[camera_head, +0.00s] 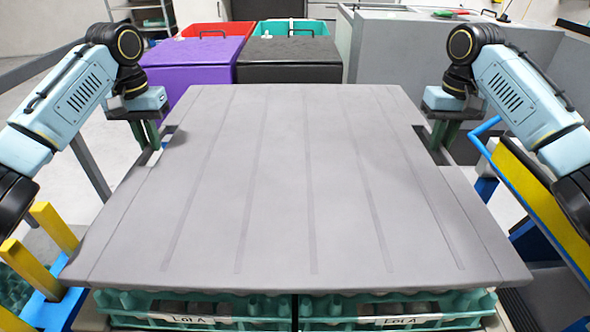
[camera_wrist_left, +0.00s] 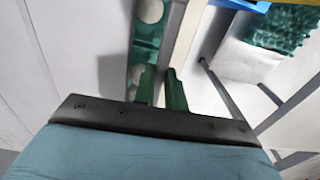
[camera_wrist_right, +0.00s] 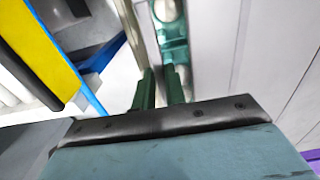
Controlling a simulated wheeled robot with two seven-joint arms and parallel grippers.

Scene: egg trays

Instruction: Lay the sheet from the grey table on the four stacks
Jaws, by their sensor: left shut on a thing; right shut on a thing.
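The large grey sheet (camera_head: 290,180) with faint grooves spans the middle of the head view, roughly level. My left gripper (camera_head: 153,140) is shut on its left edge at a cut-out; the sheet also shows in the left wrist view (camera_wrist_left: 50,60). My right gripper (camera_head: 437,138) is shut on its right edge at a matching cut-out; the sheet shows in the right wrist view (camera_wrist_right: 235,45). Two green tray stacks (camera_head: 297,308) with "Lot A" labels show under the near edge. The other stacks are mostly hidden by the sheet. I cannot tell whether the sheet touches them.
A purple-lidded box (camera_head: 195,62) and a black-lidded box (camera_head: 289,62) stand behind the sheet. A grey cabinet (camera_head: 400,45) is at the back right. Yellow-and-blue frames stand close on the left (camera_head: 30,268) and right (camera_head: 535,200).

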